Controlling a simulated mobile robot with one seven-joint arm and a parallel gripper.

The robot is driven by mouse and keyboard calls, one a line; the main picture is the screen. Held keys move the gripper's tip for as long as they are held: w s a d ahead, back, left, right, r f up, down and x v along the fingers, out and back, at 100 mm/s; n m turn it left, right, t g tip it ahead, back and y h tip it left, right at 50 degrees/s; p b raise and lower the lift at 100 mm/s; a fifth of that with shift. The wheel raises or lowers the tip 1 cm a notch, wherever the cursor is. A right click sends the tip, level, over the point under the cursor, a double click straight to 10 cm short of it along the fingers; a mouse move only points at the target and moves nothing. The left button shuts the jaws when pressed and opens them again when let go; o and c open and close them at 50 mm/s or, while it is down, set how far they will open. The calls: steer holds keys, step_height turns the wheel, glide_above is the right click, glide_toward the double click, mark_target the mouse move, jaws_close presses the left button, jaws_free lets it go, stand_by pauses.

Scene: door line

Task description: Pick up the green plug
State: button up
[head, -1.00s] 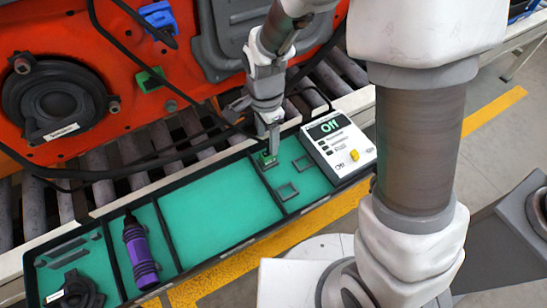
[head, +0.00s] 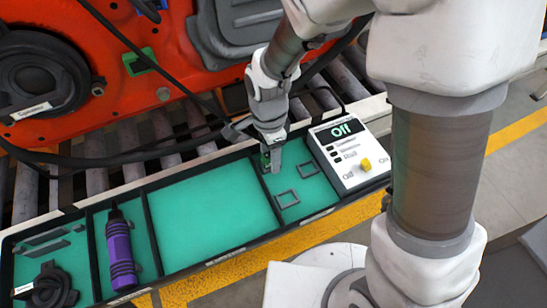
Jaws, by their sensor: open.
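The green plug (head: 265,161) sits in a small compartment of the black-rimmed tray with a teal floor, left of the control box. It is dark green and mostly hidden by my gripper. My gripper (head: 268,154) is open and points down right at the plug, with one grey finger in front of it on the right. I cannot tell whether the fingers touch the plug. A green socket-like part (head: 142,60) is on the orange door panel.
The tray (head: 216,261) also holds a purple bottle-shaped tool (head: 120,255), a black round part (head: 46,287) and empty grey frames. A control box (head: 350,155) reading "Off" stands on the right. Black cables (head: 110,159) hang over the rollers behind. The tray's large middle compartment is empty.

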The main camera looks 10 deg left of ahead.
jaws_close()
stand_by(0.3)
stand_by(0.4)
steer(key=shift+r+p, duration=0.3)
steer(key=shift+r, duration=0.2)
step_height(320, 180, up, 4)
steer(key=shift+w+d+f+p, duration=0.1)
steer(key=shift+d+p, duration=0.05)
steer(key=shift+p, duration=0.7)
steer(key=w+d+r+p, duration=0.2)
steer(key=w+d+r, duration=0.4)
steer(key=d, duration=0.3)
steer(key=shift+d+p, duration=0.2)
steer(key=shift+p, duration=0.1)
steer(key=shift+w+r, duration=0.1)
